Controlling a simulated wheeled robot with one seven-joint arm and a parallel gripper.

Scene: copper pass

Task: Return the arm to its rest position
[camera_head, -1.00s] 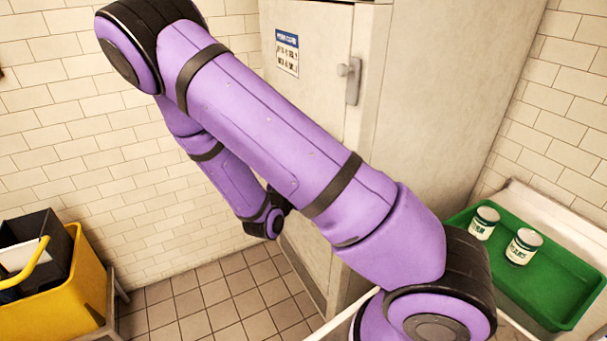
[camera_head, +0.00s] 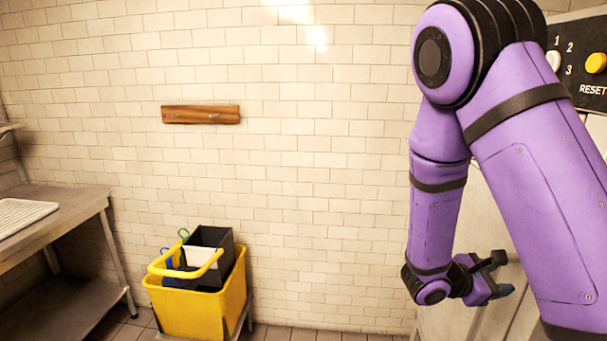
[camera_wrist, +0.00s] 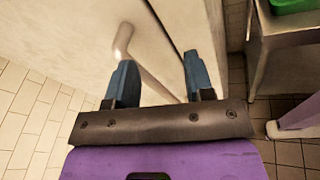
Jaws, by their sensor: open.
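My arm is purple with black bands and is folded at the right of the head view, its elbow high and its forearm hanging down. My gripper (camera_head: 503,275) is at the lower end of the forearm, in front of a pale cabinet (camera_head: 480,220). In the wrist view my gripper (camera_wrist: 158,80) shows two blue-tipped fingers spread apart with nothing between them. Behind the fingers are the cabinet's pale face and a long handle (camera_wrist: 150,72); I cannot tell whether the left finger touches the handle.
A yellow mop bucket (camera_head: 200,306) with a dark insert stands at the wall. A steel table (camera_head: 75,208) with a white ribbed tray (camera_head: 22,214) is at the left. A wooden strip (camera_head: 200,115) is on the tiled wall. A numbered panel (camera_head: 580,65) is upper right.

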